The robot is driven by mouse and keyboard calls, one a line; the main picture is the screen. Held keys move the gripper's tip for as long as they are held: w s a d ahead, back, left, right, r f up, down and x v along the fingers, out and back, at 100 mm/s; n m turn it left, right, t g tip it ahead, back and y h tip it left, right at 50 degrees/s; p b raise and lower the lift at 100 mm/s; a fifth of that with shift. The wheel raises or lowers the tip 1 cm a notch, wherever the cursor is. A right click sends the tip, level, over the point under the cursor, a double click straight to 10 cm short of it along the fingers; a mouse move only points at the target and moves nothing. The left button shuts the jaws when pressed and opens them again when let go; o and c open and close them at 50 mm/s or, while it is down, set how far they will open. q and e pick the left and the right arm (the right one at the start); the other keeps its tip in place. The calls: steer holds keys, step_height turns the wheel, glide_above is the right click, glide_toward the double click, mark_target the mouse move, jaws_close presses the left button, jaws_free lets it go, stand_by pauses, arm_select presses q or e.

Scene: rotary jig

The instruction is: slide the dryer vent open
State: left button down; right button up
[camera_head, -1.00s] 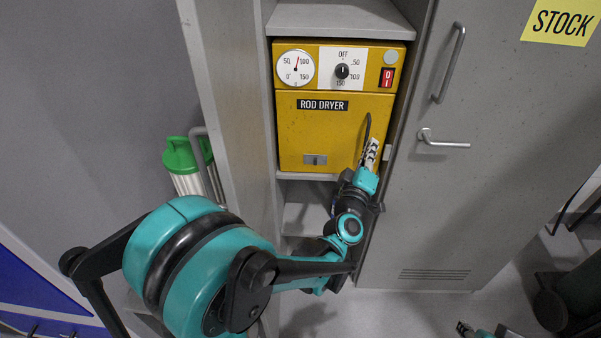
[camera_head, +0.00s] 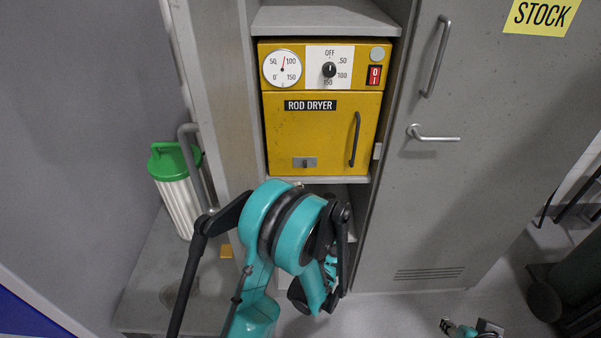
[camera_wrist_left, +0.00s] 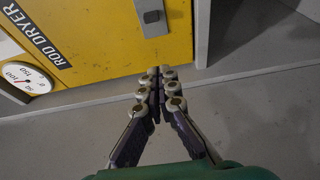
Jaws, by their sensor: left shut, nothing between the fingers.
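The yellow rod dryer (camera_head: 325,128) stands on a cabinet shelf with its front door shut. Its vent, a small grey plate with a dark knob (camera_head: 305,162), is low on the door, left of the dark door handle (camera_head: 354,140). The vent also shows at the top of the left wrist view (camera_wrist_left: 152,18). My left gripper (camera_wrist_left: 160,76) is shut and empty, its fingertips together near the dryer's lower edge and apart from the vent. In the head view my left arm hides its fingers. A teal and grey part of my right arm shows at the bottom right; its jaws are unclear.
A grey locker door (camera_head: 440,190) with a lever handle (camera_head: 433,135) stands right of the dryer. A green-lidded white container (camera_head: 178,190) is left of the cabinet side panel (camera_head: 222,90). The shelf edge (camera_wrist_left: 240,75) runs just below the dryer.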

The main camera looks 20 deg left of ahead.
mark_target(297, 162)
arm_select(q)
steer(key=p+x, duration=0.3)
steer(key=x, duration=0.7)
steer(key=shift+a+f+p, duration=0.1)
steer(key=shift+f+p, duration=0.05)
steer(key=shift+p, duration=0.15)
steer(key=d, duration=0.1)
steer(key=w+d, duration=0.1)
steer(key=d+b, duration=0.1)
steer(key=shift+w+d, duration=0.35)
steer(key=shift+d, duration=0.05)
steer(key=w+d, duration=0.1)
steer(key=d, duration=0.1)
steer(key=w+d, duration=0.1)
steer(key=d, duration=0.1)
steer(key=w+d+b, duration=0.1)
steer(key=d, duration=0.2)
steer(key=shift+w, duration=0.25)
steer(key=shift+d, duration=0.15)
